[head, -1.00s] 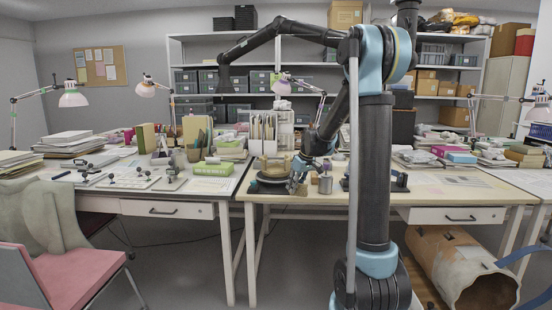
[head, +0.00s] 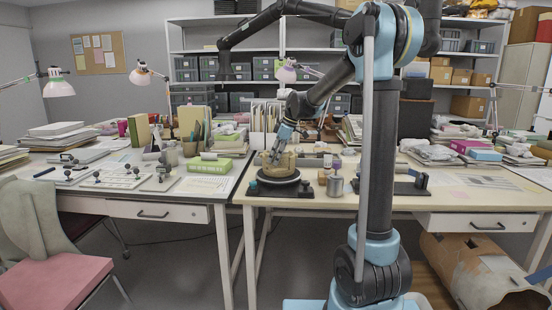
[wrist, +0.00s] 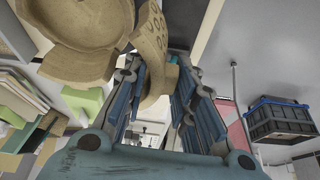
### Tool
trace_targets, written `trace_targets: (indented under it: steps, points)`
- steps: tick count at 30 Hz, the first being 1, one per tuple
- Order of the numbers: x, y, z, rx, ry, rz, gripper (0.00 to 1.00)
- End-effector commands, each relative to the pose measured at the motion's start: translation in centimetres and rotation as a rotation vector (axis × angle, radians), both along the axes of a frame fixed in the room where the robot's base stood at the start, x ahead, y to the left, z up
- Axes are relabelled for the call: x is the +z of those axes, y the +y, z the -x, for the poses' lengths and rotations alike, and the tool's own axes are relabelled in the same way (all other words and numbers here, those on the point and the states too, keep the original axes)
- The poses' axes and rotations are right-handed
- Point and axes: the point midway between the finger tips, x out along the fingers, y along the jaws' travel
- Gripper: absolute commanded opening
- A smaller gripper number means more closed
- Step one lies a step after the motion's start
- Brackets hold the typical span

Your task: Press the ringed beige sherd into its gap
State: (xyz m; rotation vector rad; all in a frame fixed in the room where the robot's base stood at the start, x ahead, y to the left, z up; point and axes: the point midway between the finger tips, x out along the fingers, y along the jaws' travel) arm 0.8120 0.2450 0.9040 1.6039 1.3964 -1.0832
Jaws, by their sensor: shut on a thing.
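The beige pot (head: 287,162) stands on a dark round turntable (head: 276,182) near the table's left end. It fills the upper left of the wrist view (wrist: 70,58). The ringed beige sherd (wrist: 152,42) is a curved piece with ring marks on its face. It sits between the fingers of my gripper (wrist: 168,75), which is shut on it, right beside the pot. In the head view my gripper (head: 276,152) is at the pot's upper left side and hides part of it. I cannot tell whether the sherd touches the pot, and I do not see the gap clearly.
A dark stand (head: 410,187) is farther right. A green box (head: 210,165) lies on the left table (head: 120,190). The front table surface (head: 465,203) is mostly clear at the right.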

Motion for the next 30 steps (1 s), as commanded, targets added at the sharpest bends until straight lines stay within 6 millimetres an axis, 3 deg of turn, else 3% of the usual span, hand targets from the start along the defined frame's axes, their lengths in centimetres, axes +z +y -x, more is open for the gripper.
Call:
trace_targets:
  steps: [18, 30]
  points:
    - [-2.4, -0.4, -1.9, -0.005, 0.000, 0.000, 0.11]
    - [-2.8, -0.4, -3.7, -0.005, 0.000, 0.000, 0.11]
